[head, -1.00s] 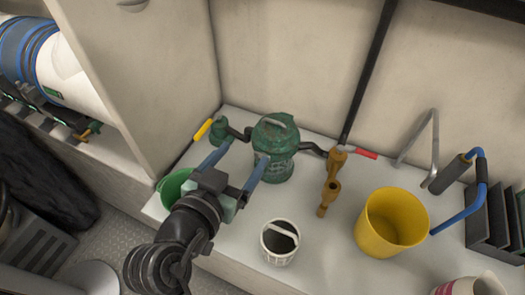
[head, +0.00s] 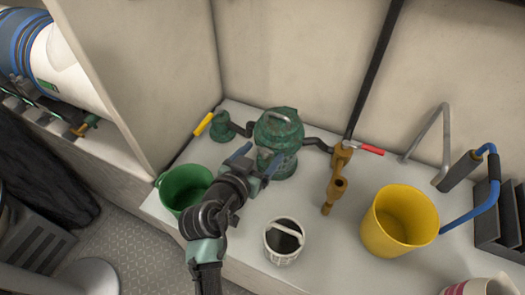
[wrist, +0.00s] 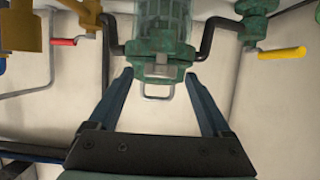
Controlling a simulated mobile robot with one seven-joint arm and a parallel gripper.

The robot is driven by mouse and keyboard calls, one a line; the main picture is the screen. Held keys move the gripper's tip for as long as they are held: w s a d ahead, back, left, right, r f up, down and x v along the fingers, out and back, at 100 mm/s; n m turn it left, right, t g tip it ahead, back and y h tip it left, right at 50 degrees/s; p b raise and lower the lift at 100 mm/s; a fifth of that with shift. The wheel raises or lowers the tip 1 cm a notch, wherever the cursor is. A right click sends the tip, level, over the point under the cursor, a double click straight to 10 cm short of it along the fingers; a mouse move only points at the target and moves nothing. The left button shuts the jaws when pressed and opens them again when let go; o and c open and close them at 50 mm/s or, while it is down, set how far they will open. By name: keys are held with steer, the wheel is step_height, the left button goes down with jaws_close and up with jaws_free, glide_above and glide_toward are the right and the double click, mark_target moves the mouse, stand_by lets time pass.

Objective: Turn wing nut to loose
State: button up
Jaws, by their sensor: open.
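A green strainer (head: 277,150) with a clear ribbed body stands on the white bench; it also shows in the wrist view (wrist: 160,42). A small grey block, apparently the wing nut (wrist: 161,71), sits at its lid edge, with a grey wire loop (wrist: 158,92) beside it. In the head view the nut cannot be told apart from the lid. My gripper (head: 259,160) is open and close in front of the strainer. In the wrist view its blue fingers (wrist: 158,76) are spread to either side of the lid, and nothing is held.
A yellow-handled valve (head: 204,123) and a red-handled brass valve (head: 343,155) flank the strainer on black pipes. A green bucket (head: 184,187), a white basket (head: 284,254) and a yellow bucket (head: 401,243) stand on the bench close by. The cabinet wall rises behind.

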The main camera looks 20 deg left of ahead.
steer(key=shift+w+f, duration=0.15)
steer(key=shift+w, duration=0.3)
jaws_close()
steer(key=y+p, duration=0.1)
steer(key=n+p, duration=0.1)
steer(key=p, duration=0.1)
steer(key=shift+d+r+n+y+p, duration=0.2)
steer(key=shift+r+n+y+p, duration=0.1)
steer(key=shift+y, duration=0.1)
steer(key=shift+f+n+y+p, duration=0.15)
steer(key=shift+n+y+p, duration=0.4)
steer(key=shift+p, duration=0.55)
steer(key=shift+f+n+g+y+p, duration=0.25)
steer(key=shift+g+y+p, duration=0.1)
steer(key=shift+p, duration=0.2)
jaws_free()
